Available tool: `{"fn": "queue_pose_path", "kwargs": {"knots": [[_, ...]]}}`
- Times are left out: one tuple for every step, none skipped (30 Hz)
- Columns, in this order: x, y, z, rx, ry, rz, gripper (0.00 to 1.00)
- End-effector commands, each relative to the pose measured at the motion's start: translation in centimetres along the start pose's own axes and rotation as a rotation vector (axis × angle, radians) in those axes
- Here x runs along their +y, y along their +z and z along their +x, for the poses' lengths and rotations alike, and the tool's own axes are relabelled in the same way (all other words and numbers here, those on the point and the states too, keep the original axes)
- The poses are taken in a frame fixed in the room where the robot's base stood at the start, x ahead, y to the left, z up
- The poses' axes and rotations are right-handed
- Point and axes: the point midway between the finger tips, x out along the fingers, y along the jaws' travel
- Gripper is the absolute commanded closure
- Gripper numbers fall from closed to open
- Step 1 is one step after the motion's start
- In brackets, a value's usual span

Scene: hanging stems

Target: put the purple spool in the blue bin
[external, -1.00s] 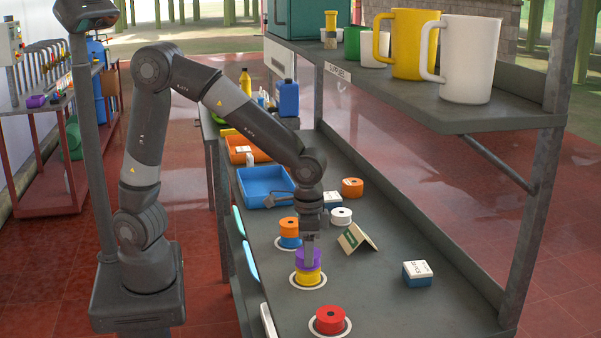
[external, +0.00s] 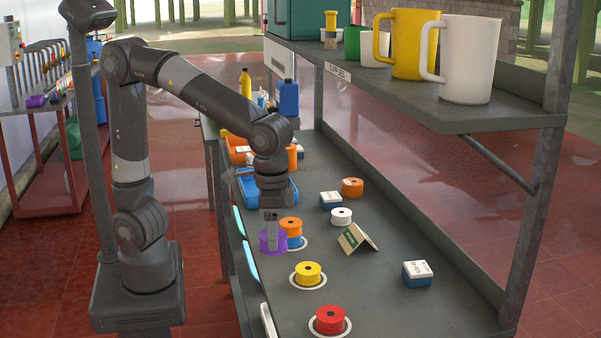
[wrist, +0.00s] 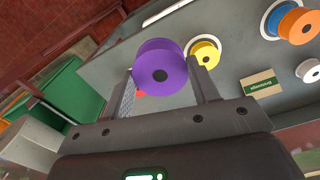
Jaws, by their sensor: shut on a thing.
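The purple spool (external: 272,242) is between the fingers of my gripper (external: 270,228), held up near the bench's left edge. In the wrist view the purple spool (wrist: 160,68) sits between the two fingertips of my gripper (wrist: 162,82). The blue bin (external: 284,190) is on the bench behind my gripper in the external view, partly hidden by my wrist. The bin is not seen in the wrist view.
The yellow spool (external: 308,273) and red spool (external: 330,319) stand on white rings. An orange spool (external: 290,226) on a blue one stands just right of the held spool. A white spool (external: 341,216), a cardboard sign (external: 355,240) and an orange bin (external: 236,148) are also on the bench.

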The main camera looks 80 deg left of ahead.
Motion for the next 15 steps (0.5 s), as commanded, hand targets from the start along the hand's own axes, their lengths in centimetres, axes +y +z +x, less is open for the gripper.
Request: {"fn": "queue_pose_path", "kwargs": {"knots": [[-0.3,-0.2,0.0,0.000,0.000,-0.010,0.69],[-0.6,-0.4,0.0,0.000,0.000,-0.017,0.69],[-1.1,-0.7,0.1,0.000,0.000,-0.031,0.69],[-1.6,-1.0,0.1,-0.001,0.000,-0.046,0.69],[-2.1,-1.4,0.1,-0.001,0.000,-0.062,0.69],[-3.1,-1.9,0.2,-0.001,0.000,-0.088,0.69],[-3.8,-2.4,0.2,-0.001,0.001,-0.110,0.69],[-4.7,-2.9,0.2,-0.001,0.001,-0.134,0.69],[-6.0,-3.5,0.3,0.000,0.001,-0.168,0.69],[-7.0,-3.9,0.3,0.000,0.001,-0.194,0.69],[-8.0,-4.3,0.4,0.000,0.001,-0.220,0.69],[-9.3,-4.9,0.4,0.000,0.002,-0.255,0.69],[-10.3,-5.2,0.5,-0.001,0.002,-0.281,0.69],[-11.4,-5.6,0.6,-0.001,0.002,-0.307,0.69],[-12.8,-6.0,0.6,-0.001,0.002,-0.342,0.69]]}}
